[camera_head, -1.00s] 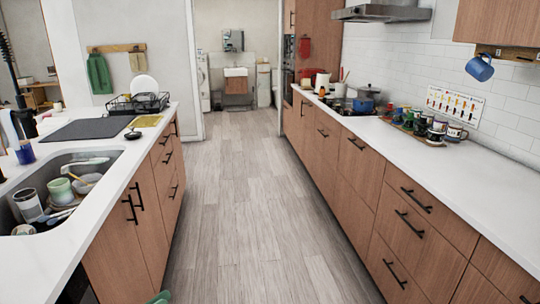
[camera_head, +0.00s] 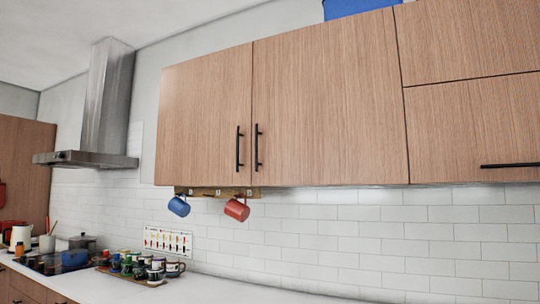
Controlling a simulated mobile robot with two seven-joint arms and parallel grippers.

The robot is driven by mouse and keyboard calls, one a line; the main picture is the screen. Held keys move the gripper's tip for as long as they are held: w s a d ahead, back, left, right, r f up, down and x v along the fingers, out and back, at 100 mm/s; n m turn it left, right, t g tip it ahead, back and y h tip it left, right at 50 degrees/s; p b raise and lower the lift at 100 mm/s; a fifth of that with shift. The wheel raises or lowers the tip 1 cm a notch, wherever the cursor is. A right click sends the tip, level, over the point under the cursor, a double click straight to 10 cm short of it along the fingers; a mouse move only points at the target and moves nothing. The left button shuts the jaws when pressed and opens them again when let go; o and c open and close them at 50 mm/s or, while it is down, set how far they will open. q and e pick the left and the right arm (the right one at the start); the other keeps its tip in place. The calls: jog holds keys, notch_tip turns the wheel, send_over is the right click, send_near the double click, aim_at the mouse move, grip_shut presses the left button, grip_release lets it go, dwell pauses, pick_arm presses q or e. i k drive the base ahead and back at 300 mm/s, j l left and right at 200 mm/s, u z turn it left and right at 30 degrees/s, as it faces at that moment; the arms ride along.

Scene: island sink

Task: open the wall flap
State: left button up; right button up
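The wall cabinets fill the upper right of the head view. At the far right are two stacked wooden panels. The lower panel (camera_head: 475,135) has a horizontal black bar handle (camera_head: 510,165) near its bottom edge and looks like the wall flap. It is closed. The panel above it (camera_head: 465,40) is closed too, and no handle shows on it. Neither of my grippers is in view.
Closed double doors (camera_head: 325,105) with vertical black handles are left of the flap. A blue mug (camera_head: 179,206) and a red mug (camera_head: 237,209) hang below them. Several mugs (camera_head: 140,266) stand on the white counter (camera_head: 215,290). A range hood (camera_head: 100,120) is at left.

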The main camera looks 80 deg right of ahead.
aim_at(487, 129)
jog(key=z, duration=3.05)
